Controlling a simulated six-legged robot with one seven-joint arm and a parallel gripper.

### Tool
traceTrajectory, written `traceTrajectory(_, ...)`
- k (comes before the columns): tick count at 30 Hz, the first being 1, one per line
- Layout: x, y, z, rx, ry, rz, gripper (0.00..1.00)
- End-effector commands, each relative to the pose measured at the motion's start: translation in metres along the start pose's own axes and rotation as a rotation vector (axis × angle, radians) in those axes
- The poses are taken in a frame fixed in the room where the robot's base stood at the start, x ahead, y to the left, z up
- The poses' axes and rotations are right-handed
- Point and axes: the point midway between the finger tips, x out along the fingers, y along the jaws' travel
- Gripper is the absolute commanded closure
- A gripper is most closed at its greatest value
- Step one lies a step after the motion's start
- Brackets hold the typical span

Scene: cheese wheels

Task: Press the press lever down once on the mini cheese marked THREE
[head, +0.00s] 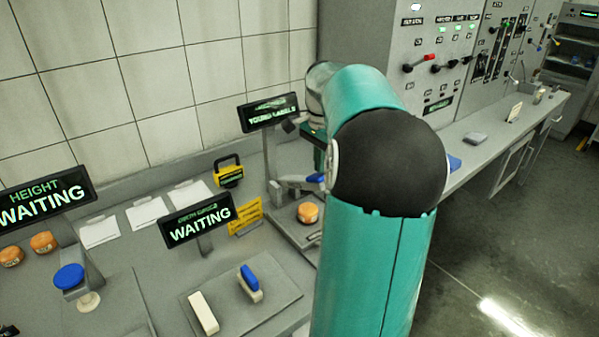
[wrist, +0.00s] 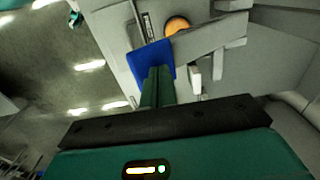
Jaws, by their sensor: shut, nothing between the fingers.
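An orange mini cheese (head: 308,212) sits on the grey press base under the press, and it also shows in the wrist view (wrist: 177,25). No marking can be read on it. The press lever is a grey bar with a blue end (head: 316,178); in the wrist view the blue pad (wrist: 150,57) is large and lies beside the grey bar (wrist: 210,38). My gripper (wrist: 158,72) is shut and empty, its green fingertips overlapping the blue pad's lower edge. I cannot tell whether they touch. In the head view my arm hides most of the gripper.
A screen reading "YOUNG LABELS" (head: 270,112) stands behind the press. Two "WAITING" screens (head: 200,220) stand to the left, with two more orange cheeses (head: 43,242) and a blue-topped station (head: 69,277). A panel of levers (head: 430,65) is at the back right.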

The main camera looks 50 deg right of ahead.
Motion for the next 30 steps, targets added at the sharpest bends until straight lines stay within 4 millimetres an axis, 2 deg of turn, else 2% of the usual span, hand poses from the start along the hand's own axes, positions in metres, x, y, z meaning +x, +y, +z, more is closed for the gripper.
traceTrajectory(16, 0.014, 0.005, 0.0, 0.0, 0.0, 0.0, 1.0)
traceTrajectory(30, 0.016, 0.006, 0.0, 0.0, 0.0, 0.0, 1.0)
